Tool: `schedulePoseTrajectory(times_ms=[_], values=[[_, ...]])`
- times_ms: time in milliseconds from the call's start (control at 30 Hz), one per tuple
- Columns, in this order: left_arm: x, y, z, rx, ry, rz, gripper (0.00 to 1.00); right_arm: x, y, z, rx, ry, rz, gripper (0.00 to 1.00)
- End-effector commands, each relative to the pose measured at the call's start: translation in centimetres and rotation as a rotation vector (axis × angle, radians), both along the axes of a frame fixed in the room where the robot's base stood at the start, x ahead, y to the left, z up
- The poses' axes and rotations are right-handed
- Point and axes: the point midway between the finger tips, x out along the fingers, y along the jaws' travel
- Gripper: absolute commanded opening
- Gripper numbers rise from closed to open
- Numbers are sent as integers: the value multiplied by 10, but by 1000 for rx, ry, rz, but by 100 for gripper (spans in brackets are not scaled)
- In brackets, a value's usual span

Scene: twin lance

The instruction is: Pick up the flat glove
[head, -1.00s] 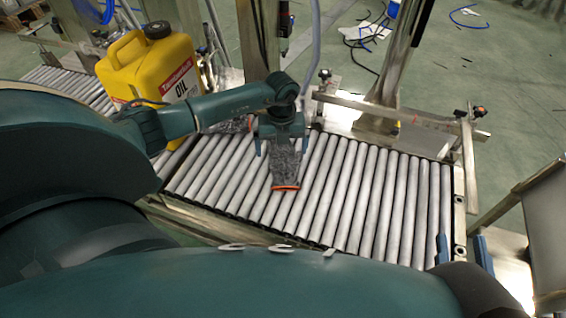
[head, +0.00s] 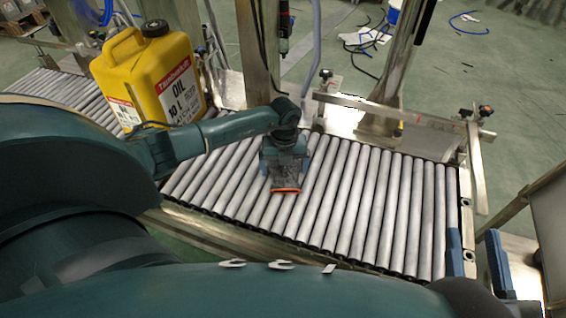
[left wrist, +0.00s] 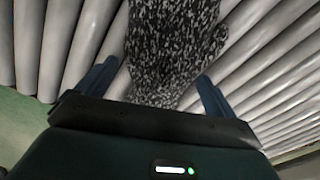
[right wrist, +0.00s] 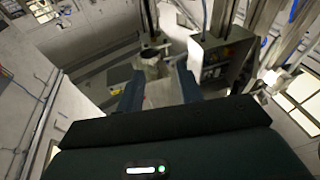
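The glove (head: 287,181) is grey speckled with an orange cuff edge and lies on the roller conveyor (head: 345,200). My left gripper (head: 286,172) is right above it, pointing down, and hides most of it in the head view. In the left wrist view the glove (left wrist: 168,50) reaches between the two fingers of my left gripper (left wrist: 154,88). They are apart, one on each side of it, with gaps to both. My right gripper (head: 476,255) is at the lower right of the head view, open. The right wrist view shows nothing between its fingers (right wrist: 160,92).
A yellow oil canister (head: 150,80) stands on the rollers left of my left arm. A metal rail (head: 400,112) and posts border the conveyor's far side. The rollers right of the glove are clear.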

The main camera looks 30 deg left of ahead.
Motion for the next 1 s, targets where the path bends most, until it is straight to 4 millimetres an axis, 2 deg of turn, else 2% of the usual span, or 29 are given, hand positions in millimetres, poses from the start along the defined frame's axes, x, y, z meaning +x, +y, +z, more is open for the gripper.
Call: schedulePoseTrajectory(times_ms=[67,400,667,767,1000], values=[[0,0,0,0,0,0,86,0,0,-1,-2,1,1,36],[0,0,0,0,0,0,58,0,0,-5,-6,11,0,36],[0,0,4,0,-1,0,58,0,0,-4,-8,11,-1,36],[1,0,16,0,-3,1,58,0,0,1,-18,7,-3,36],[1,0,66,0,-2,-1,58,0,-3,5,-78,2,-23,36]])
